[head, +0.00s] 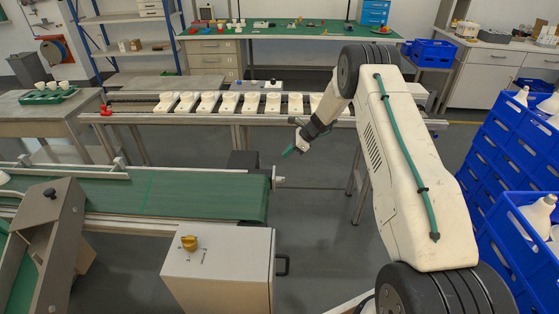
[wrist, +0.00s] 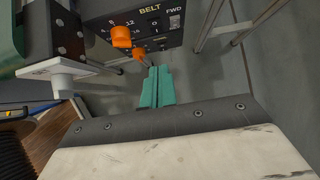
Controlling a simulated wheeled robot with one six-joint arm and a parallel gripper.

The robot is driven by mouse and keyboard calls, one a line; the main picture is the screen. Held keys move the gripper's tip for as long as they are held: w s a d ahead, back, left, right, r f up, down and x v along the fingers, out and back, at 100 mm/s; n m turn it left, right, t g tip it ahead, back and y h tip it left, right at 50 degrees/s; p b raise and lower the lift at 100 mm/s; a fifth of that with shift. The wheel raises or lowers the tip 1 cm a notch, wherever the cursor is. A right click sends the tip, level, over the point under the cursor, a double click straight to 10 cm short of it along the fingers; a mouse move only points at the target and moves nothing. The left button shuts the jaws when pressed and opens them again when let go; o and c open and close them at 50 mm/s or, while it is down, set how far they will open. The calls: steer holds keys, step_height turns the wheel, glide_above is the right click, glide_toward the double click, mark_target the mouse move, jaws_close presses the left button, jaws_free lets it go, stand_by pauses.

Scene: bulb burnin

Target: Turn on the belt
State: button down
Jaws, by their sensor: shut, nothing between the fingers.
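The green belt (head: 150,195) runs across the left of the head view and ends near its middle. A dark control box lettered BELT and FWD (wrist: 155,25) is at the top of the wrist view. It carries an orange dial knob (wrist: 121,37) with numbers around it and a smaller orange switch (wrist: 140,53) to the lower right. My gripper (wrist: 157,74) has its green fingers together and empty, with the tips just below the small switch. I cannot tell whether they touch it. In the head view my gripper (head: 289,152) is right of the belt's end.
A pale cabinet (head: 215,275) with a yellow knob (head: 189,242) stands in front of the belt. Behind is a rail line with several white fixtures (head: 210,102). Blue crates (head: 495,150) are stacked at the right. Metal legs (wrist: 215,25) stand right of the control box. Grey floor (head: 315,215) is open below my gripper.

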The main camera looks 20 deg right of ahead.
steer(key=shift+s+d+r, duration=0.25)
steer(key=shift+d+r, duration=0.15)
steer(key=shift+r, duration=0.15)
steer(key=shift+f, duration=0.1)
steer(key=a+r+x, duration=0.1)
steer(key=x, duration=1.2)
steer(key=shift+w+a+f, duration=0.25)
steer(key=shift+f, duration=0.1)
